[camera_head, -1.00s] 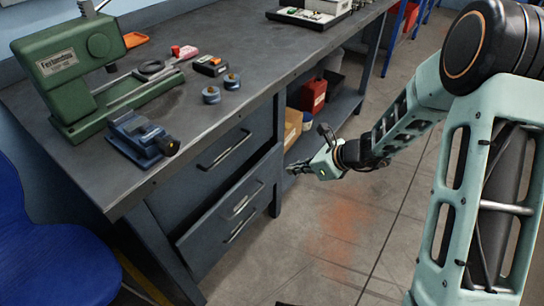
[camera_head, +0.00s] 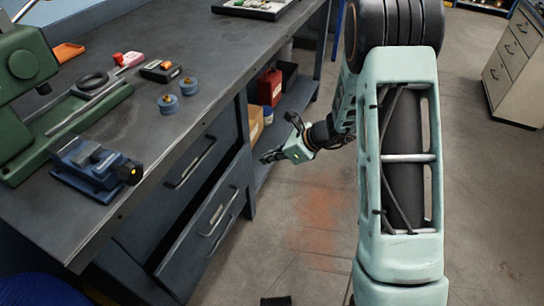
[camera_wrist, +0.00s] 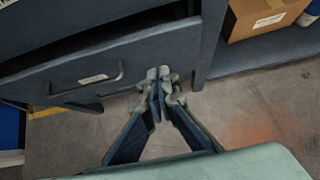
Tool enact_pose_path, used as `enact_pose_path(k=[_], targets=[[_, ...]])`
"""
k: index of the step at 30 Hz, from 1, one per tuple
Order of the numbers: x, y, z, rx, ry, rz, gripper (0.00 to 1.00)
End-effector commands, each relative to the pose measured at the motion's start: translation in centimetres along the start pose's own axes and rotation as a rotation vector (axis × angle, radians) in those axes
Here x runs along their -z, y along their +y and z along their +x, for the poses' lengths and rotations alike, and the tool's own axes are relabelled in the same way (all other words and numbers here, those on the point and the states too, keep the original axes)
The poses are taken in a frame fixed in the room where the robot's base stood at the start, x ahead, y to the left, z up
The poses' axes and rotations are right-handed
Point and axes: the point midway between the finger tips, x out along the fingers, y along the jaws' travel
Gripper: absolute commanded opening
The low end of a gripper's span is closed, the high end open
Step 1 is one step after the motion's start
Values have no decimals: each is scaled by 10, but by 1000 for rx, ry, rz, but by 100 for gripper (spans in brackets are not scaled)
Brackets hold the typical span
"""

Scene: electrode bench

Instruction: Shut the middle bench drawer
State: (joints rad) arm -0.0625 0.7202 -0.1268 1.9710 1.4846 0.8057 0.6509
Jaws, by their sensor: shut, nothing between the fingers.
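The middle bench drawer (camera_head: 203,235) is pulled partly out, with a dark gap above its front. Its bar handle (camera_head: 212,220) faces the aisle. In the wrist view the drawer front (camera_wrist: 125,60) fills the upper left, with a bar handle (camera_wrist: 88,82) and a pale label. My gripper (camera_head: 266,158) is shut and empty, just off the drawer's right end in the head view. In the wrist view its closed fingertips (camera_wrist: 159,78) overlap the right part of the front. I cannot tell whether they touch it. The drawer's inside is mostly hidden.
The top drawer (camera_head: 180,185) looks shut. A bench leg stands right of the drawers, and the lower shelf holds a cardboard box (camera_wrist: 262,16) and a red bin (camera_head: 269,87). A blue vise (camera_head: 95,168) sits on the bench top.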

Motion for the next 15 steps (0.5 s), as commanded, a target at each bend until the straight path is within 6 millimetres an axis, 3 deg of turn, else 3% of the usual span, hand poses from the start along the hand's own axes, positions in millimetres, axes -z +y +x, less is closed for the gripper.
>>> enact_pose_path(k=[1,6,15], targets=[[3,1,16,-4,0,-1,0],[3,1,50,-2,1,-1,0],[-26,0,71,0,0,-1,0]])
